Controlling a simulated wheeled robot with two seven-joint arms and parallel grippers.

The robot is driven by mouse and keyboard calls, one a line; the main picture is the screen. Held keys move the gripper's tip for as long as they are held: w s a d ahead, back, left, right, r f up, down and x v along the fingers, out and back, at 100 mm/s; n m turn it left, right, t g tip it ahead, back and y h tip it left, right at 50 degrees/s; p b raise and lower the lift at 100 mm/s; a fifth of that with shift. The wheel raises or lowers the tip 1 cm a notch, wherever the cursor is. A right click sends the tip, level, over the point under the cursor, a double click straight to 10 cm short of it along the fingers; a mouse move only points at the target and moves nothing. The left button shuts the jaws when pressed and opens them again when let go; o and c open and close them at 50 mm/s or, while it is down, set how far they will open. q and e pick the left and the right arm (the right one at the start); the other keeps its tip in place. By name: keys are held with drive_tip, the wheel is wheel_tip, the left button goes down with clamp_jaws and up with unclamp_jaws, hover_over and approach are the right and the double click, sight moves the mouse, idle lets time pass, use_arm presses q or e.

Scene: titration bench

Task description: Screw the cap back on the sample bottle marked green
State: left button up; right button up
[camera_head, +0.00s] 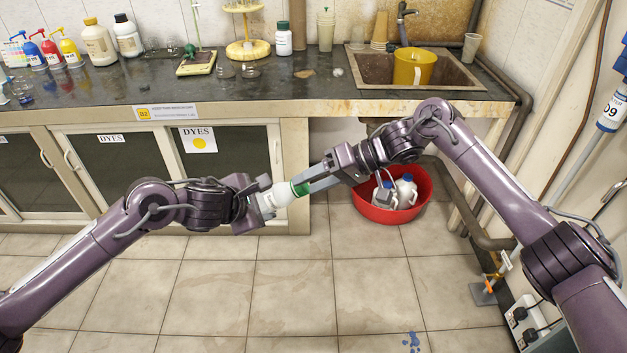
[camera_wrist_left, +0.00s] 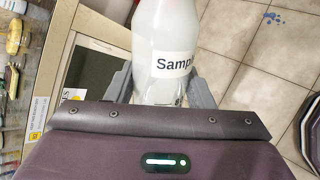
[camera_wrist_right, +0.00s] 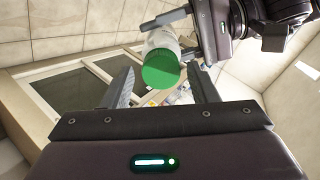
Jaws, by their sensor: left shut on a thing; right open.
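A white sample bottle (camera_head: 277,196) lies tilted on its side in the air in front of the bench. My left gripper (camera_head: 266,203) is shut on its body; in the left wrist view the label (camera_wrist_left: 174,63) reads "Samp". A green cap (camera_head: 300,189) sits on the bottle's end that faces my right gripper. In the right wrist view the cap (camera_wrist_right: 161,70) shows as a green disc. My right gripper (camera_wrist_right: 162,90) is open, its fingers on either side of the cap's line with gaps visible. Whether the cap is tight cannot be told.
The dark bench (camera_head: 150,85) stands behind, carrying dye bottles and another white bottle (camera_head: 284,40). A sink (camera_head: 450,75) holds a yellow jug (camera_head: 413,68). A red basin (camera_head: 405,213) with containers is on the floor behind my right arm. The floor in front is mostly clear.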

drive_tip(key=n, duration=1.1)
drive_tip(key=shift+a, duration=0.2)
drive_tip(key=c, duration=0.9)
drive_tip(key=m, duration=1.6)
drive_tip(key=shift+m, duration=0.4)
